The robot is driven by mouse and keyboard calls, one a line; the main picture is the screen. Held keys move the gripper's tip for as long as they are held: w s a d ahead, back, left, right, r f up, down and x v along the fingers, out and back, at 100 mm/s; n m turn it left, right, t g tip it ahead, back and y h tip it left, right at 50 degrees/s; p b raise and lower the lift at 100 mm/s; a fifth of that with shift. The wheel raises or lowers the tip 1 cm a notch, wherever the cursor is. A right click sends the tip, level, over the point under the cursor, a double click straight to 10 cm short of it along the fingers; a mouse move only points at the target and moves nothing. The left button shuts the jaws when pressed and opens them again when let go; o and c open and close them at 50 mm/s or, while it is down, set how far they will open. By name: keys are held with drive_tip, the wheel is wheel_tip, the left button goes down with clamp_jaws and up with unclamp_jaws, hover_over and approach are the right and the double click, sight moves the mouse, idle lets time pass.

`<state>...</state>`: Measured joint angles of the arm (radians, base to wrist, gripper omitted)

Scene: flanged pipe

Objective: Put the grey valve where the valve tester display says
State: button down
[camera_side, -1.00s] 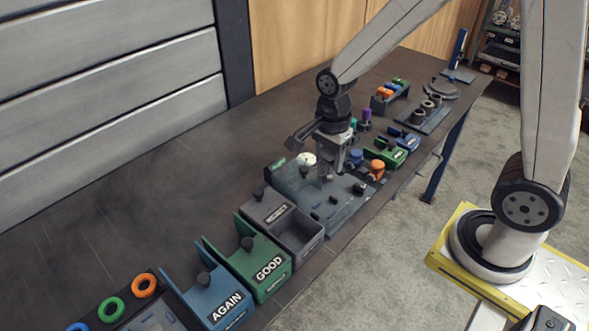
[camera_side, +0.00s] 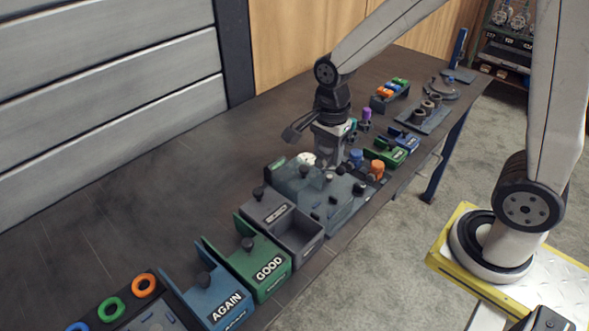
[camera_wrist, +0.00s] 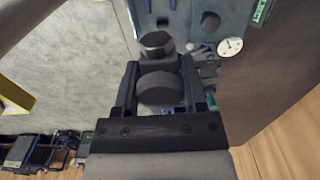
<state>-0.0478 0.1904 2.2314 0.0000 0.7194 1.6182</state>
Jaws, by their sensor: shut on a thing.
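My gripper (camera_side: 326,166) is over the back of the blue-grey valve tester (camera_side: 342,205). In the wrist view my gripper (camera_wrist: 158,88) is shut on the grey valve (camera_wrist: 157,90), a dark round body with a hexagonal end pointing toward the tester (camera_wrist: 215,15). In the side view the valve is mostly hidden by the fingers. The tester has a white round gauge (camera_wrist: 230,46). A green-lit display (camera_wrist: 263,10) is cut off at the top edge of the wrist view, and its text is not readable.
A grey bin (camera_side: 300,240), a green GOOD bin (camera_side: 268,268) and a blue AGAIN bin (camera_side: 225,298) stand in a row toward the front. Blue and orange valves (camera_side: 376,169) stand right of the tester.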

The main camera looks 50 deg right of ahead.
drive_tip(key=s+a+f, duration=0.1)
drive_tip(key=a+f, duration=0.5)
drive_tip(key=a, duration=0.5)
drive_tip(key=shift+s, duration=0.3)
drive_tip(key=shift+f, duration=0.25)
idle(0.5)
drive_tip(key=shift+f, duration=1.85)
drive_tip(key=shift+f, duration=2.85)
idle(1.2)
